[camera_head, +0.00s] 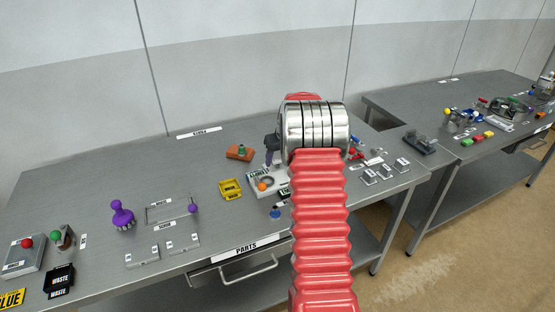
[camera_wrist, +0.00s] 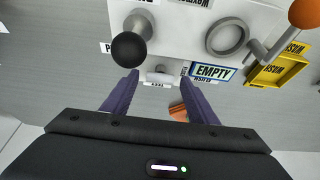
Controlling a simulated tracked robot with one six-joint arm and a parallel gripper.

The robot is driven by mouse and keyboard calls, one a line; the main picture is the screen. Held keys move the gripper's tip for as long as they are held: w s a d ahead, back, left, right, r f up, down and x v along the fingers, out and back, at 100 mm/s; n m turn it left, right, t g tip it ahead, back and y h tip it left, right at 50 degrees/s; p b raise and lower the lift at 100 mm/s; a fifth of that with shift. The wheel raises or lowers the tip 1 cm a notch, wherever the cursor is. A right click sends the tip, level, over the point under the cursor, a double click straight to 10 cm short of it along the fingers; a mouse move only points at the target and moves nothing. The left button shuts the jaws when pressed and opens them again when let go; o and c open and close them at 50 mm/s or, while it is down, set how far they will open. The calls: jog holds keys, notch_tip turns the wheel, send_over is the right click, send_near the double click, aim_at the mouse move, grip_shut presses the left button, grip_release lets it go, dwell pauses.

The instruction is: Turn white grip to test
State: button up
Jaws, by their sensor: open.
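The white grip (camera_wrist: 160,76) shows in the wrist view as a small pale handle at the edge of a light panel (camera_wrist: 180,25), beside a label that seems to read TEST upside down. My gripper (camera_wrist: 159,75) is open, its two purple fingers on either side of the grip with gaps. I cannot tell whether the fingertips are level with it in depth. In the head view my gripper (camera_head: 271,150) is over the panel (camera_head: 280,178), mostly hidden by my arm. The grip cannot be made out there.
Near the grip are a black ball knob (camera_wrist: 129,49), a grey ring (camera_wrist: 227,37), an orange ball (camera_wrist: 305,13) and a blue-edged EMPTY label (camera_wrist: 212,72).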

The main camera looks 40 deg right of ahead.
jog(key=shift+c, duration=0.7)
jog(key=c, duration=0.9)
jog(key=shift+a+m, duration=0.1)
jog(key=shift+m, duration=0.4)
jog(key=shift+w+a+m+g+h, duration=0.15)
jog(key=shift+m+h, duration=0.25)
jog(key=shift+m, duration=0.45)
jog(key=shift+w+a+m+g+h, duration=0.1)
jog(key=shift+m+g+h, duration=0.25)
jog(key=shift+m, duration=0.5)
jog(key=m, duration=0.2)
jog(key=m+g+h, duration=0.1)
jog(key=m, duration=0.2)
jog(key=shift+w+a, duration=0.15)
jog(key=m, duration=0.1)
jog(key=m+g, duration=0.1)
jog(key=m, duration=0.2)
jog(key=shift+w+m+g+h, duration=0.25)
jog(key=shift+m+g+h, duration=0.05)
jog(key=shift+g+h, duration=0.1)
jog(key=shift+w+m+g, duration=0.15)
jog(key=shift+m+g, duration=0.25)
jog(key=shift+m, duration=0.6)
jog(key=shift+w+m+g, duration=0.1)
jog(key=shift+m+g, duration=0.3)
jog(key=shift+m, duration=0.6)
